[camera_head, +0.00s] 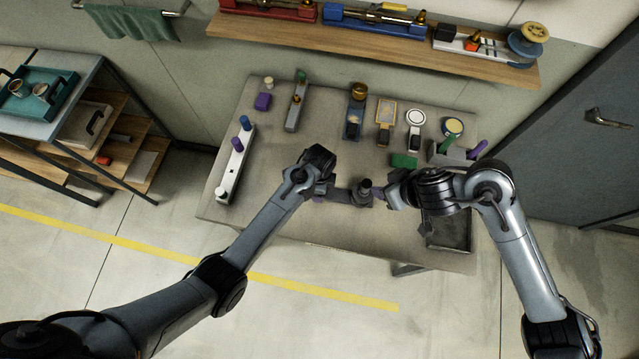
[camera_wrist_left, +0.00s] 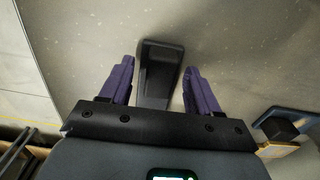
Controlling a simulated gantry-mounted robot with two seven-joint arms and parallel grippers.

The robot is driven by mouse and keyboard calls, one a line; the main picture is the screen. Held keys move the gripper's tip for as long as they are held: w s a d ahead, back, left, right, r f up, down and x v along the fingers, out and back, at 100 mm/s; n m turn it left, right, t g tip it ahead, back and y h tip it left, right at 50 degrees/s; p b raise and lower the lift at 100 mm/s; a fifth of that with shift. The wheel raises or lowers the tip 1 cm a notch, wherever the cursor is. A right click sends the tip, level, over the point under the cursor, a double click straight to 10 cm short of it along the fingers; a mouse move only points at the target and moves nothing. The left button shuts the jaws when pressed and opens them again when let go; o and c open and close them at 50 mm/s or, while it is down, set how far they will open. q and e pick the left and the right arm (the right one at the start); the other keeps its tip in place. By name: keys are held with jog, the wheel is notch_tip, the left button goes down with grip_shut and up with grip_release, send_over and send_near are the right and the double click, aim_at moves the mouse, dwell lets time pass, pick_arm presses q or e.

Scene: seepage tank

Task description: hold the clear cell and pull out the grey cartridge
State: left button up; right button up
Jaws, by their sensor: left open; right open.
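A dark grey block-like piece with an upright knob (camera_head: 364,187) stands on the table between my two grippers, near its front edge. In the left wrist view, a dark grey block (camera_wrist_left: 160,72) lies between the purple fingers, with gaps on both sides. I cannot tell which part is the clear cell and which is the grey cartridge. My left gripper (camera_head: 322,195) is open at the left side of this piece; its fingers also show in the left wrist view (camera_wrist_left: 158,88). My right gripper (camera_head: 380,193) is open close to its right side, partly hidden by its own wrist.
The table (camera_head: 285,205) holds a white rack (camera_head: 235,165) with coloured pegs at left and several small devices at the back. A green block (camera_head: 403,160) lies behind my right gripper. A dark tray (camera_head: 448,234) is at right front. A shelf (camera_head: 375,48) hangs behind.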

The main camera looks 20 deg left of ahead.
pick_arm(q)
jog(key=shift+f, duration=0.1)
jog(key=shift+c, duration=0.3)
grip_shut()
dwell(0.9)
pick_arm(e)
jog(key=o, duration=0.3)
jog(key=shift+o, duration=0.2)
